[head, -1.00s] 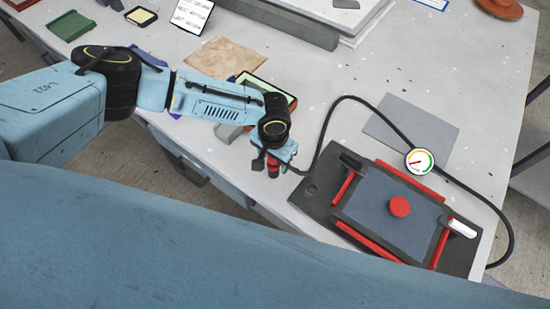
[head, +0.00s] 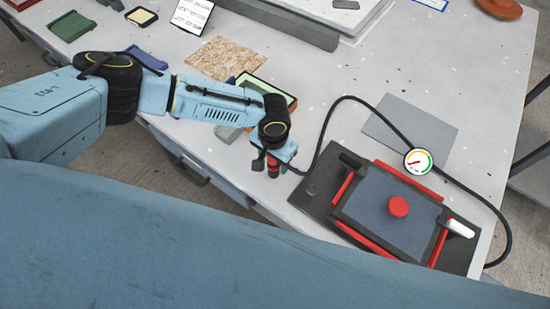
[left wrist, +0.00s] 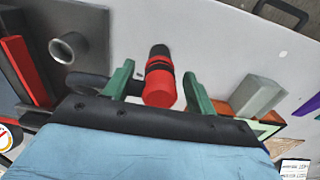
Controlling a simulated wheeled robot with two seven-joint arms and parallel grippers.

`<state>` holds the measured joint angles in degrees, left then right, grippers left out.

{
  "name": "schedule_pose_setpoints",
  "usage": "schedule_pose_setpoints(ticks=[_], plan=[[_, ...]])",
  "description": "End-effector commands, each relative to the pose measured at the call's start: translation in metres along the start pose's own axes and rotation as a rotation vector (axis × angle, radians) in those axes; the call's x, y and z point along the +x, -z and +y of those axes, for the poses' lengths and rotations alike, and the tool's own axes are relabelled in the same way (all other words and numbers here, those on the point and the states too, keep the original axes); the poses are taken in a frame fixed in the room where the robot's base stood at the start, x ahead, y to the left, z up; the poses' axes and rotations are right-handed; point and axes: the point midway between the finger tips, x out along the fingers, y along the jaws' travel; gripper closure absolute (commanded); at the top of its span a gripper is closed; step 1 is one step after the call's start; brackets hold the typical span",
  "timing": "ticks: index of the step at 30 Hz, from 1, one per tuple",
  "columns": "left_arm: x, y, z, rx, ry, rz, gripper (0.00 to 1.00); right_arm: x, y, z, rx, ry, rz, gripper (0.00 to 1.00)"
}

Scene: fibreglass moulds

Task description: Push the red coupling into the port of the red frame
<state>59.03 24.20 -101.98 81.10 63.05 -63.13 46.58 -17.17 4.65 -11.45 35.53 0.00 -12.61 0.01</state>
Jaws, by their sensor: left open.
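The red coupling (head: 273,170) is a short red cylinder with black bands near the table's front edge. In the left wrist view the coupling (left wrist: 160,80) lies between the green fingers of my left gripper (left wrist: 158,70). The fingers are open, with a gap showing on each side of it. In the head view my left gripper (head: 275,156) is above the coupling and hides its upper part. The red frame (head: 365,239) has red bars on a dark base, to the right of the gripper. A grey round port (left wrist: 68,48) stands on that base, apart from the coupling. My right gripper is not in view.
A black hose (head: 323,135) loops from near the gripper around the frame's far side. A round gauge (head: 418,161) and a white-handled clamp (head: 460,228) are at the frame. A grey sheet (head: 385,125) lies behind.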

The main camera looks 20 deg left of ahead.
Motion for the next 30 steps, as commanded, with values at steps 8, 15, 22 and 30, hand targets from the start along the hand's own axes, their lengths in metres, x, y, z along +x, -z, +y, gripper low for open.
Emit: schedule_pose_setpoints(ticks=[8,15,22,30], plan=[[-0.0011,-0.0001,0.0005,-0.002,-0.001,0.0,0.44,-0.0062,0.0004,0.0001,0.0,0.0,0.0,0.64],[0.0001,-0.0001,0.0003,-0.001,0.0,0.0,0.44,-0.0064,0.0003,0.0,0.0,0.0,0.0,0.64],[0.0,0.0,0.0003,0.0,0.0,0.0,0.67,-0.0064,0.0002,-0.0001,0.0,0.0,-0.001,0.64],[-0.0001,0.0001,0.0003,0.0,0.0,0.0,1.0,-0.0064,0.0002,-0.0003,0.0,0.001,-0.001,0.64]])
